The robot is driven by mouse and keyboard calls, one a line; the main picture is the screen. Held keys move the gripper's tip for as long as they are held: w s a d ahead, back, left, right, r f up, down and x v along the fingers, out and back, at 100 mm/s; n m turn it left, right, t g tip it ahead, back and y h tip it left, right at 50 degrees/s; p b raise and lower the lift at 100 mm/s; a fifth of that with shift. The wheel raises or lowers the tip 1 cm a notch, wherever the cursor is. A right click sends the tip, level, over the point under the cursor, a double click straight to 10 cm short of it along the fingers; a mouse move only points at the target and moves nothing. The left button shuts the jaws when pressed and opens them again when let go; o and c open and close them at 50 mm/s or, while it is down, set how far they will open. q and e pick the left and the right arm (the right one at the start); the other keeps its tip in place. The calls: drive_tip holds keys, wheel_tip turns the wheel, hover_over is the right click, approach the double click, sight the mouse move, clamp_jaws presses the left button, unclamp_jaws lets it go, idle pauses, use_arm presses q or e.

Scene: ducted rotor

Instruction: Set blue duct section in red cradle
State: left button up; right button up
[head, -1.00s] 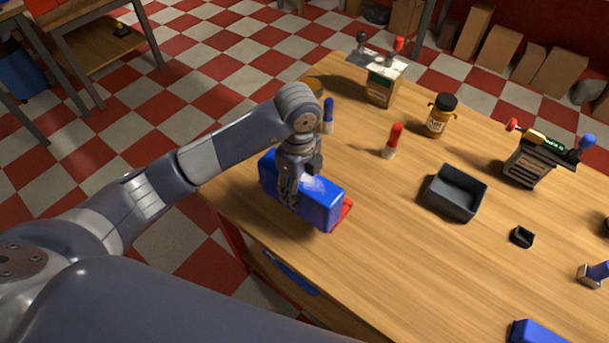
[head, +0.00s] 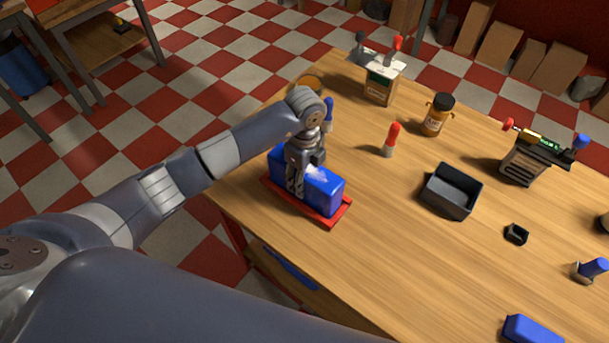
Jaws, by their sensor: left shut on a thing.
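The blue duct section (head: 326,194) is a blue block near the left edge of the wooden table. The red cradle (head: 340,217) is a low red tray on the table directly below it. The block lines up along the cradle and appears within its rim; I cannot tell whether it rests on the cradle's floor. My left gripper (head: 297,188) is shut on the blue duct section from above, and its fingers hide part of the block's near side. My right gripper is not in view.
A dark open bin (head: 451,192), a red-capped marker (head: 390,140), an amber bottle (head: 437,115) and a carton (head: 383,84) stand to the right and behind. A blue block (head: 531,330) lies at the lower right. The table between is clear.

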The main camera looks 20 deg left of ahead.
use_arm(q)
drive_tip(key=shift+f, duration=0.2)
drive_tip(key=o, duration=1.2)
drive_tip(key=shift+r, duration=0.1)
drive_tip(key=shift+r, duration=0.5)
wheel_tip(320, 180, up, 11)
drive_tip(key=shift+r+b, duration=0.15)
drive_tip(key=shift+b, duration=0.95)
